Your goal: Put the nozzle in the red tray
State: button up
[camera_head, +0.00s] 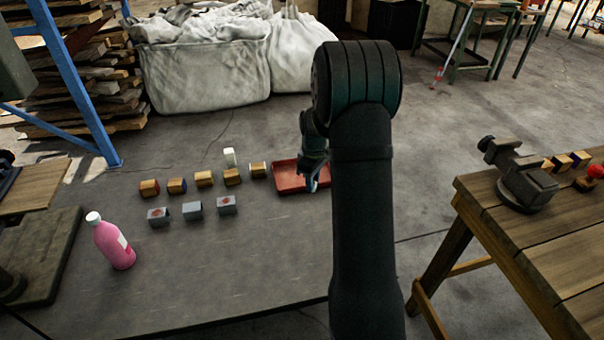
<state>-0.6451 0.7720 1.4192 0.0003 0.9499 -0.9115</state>
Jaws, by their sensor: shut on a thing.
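The red tray (286,180) lies on the grey work surface, left of my arm, which hides its right part. My gripper (313,176) points down over the right side of the tray. It is shut on a small pale blue-grey thing, which I take to be the nozzle (314,187). Most of the nozzle is hidden by the gripper, and I cannot tell whether it touches the tray floor.
Several wood-coloured blocks (204,179) and grey blocks (193,210) stand in rows left of the tray, with a white piece (229,157) behind. A pink bottle (113,243) stands at the left. A wooden table (540,235) is at the right. The surface's front middle is clear.

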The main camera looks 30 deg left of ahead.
jog(key=w, duration=1.1)
send_over(297, 183)
notch_tip(297, 183, down, 7)
jog(key=shift+d+r, duration=0.1)
jog(key=shift+f, duration=2.05)
jog(key=shift+f, duration=0.2)
jog(key=o, duration=1)
jog(key=shift+c, duration=0.2)
jog(key=shift+r, duration=0.1)
